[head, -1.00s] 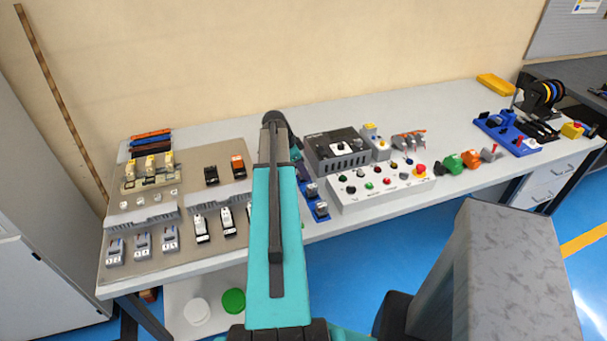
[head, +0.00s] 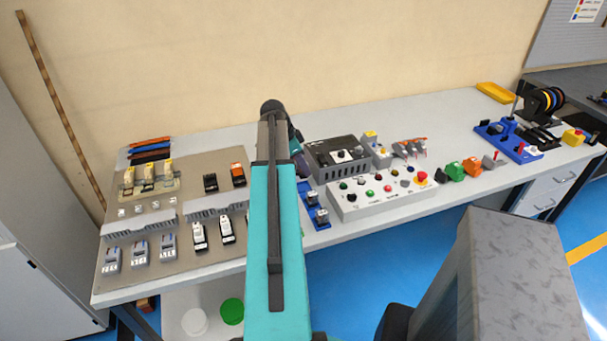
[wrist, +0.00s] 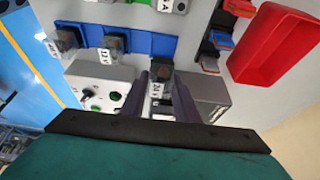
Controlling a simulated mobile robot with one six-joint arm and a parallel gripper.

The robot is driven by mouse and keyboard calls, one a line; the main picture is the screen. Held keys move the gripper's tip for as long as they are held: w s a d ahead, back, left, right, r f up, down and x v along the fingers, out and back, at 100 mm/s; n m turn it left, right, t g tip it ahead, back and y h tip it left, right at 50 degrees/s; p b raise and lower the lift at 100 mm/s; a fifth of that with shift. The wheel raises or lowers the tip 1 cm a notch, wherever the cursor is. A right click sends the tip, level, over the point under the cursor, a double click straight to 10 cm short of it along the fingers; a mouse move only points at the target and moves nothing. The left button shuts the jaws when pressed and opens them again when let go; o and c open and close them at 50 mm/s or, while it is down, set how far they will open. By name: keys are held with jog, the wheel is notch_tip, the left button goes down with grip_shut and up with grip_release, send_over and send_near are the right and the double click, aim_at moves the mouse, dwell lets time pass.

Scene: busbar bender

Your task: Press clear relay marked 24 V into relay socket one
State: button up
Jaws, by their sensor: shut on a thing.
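My gripper (wrist: 161,98) is shut on a dark, see-through relay (wrist: 160,80) with a white label that seems to read 24 V. The relay is at the end of a blue rack (wrist: 150,44) in the wrist view; whether it is clear of the rack I cannot tell. Two similar relays stand in the rack, one in the middle (wrist: 113,44) and one at the left (wrist: 66,38). In the head view the rack (head: 306,192) is right of my arm, which hides the held relay. Grey socket-like blocks (head: 140,252) stand on the board at left; which is socket one is unreadable.
The beige board (head: 130,285) carries several devices and grey ducts (head: 139,224). A button panel (head: 380,190) and a black power unit (head: 338,155) stand right of the rack. A red bin (wrist: 278,45) is at upper right in the wrist view.

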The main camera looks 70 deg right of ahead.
jog(key=shift+r+b, duration=0.4)
jog(key=shift+r, duration=1.7)
jog(key=w+a+r+n+t+h, duration=0.1)
jog(key=w+a+r+n+t, duration=0.2)
jog(key=w+a+n, duration=0.8)
jog(key=w+a+r+n+t+h, duration=0.1)
jog(key=w+a+r+n+t, duration=0.15)
jog(key=w+a, duration=1.6)
jog(key=w+a+r+n+y, duration=0.1)
jog(key=w+a+n, duration=0.4)
jog(key=a, duration=0.7)
jog(key=w+a+r+n+t+y, duration=0.1)
jog(key=w+a+n, duration=0.3)
jog(key=a, duration=0.9)
jog(key=w+a+r+n+t+y, duration=0.1)
jog(key=w+a+n, duration=0.4)
jog(key=a, duration=0.7)
notch_tip(320, 180, up, 2)
jog(key=shift+w+a+r+n+y, duration=0.25)
jog(key=shift+w+n+y, duration=0.1)
jog(key=shift+y, duration=0.55)
jog(key=shift+d+t, duration=0.1)
jog(key=shift+t, duration=0.25)
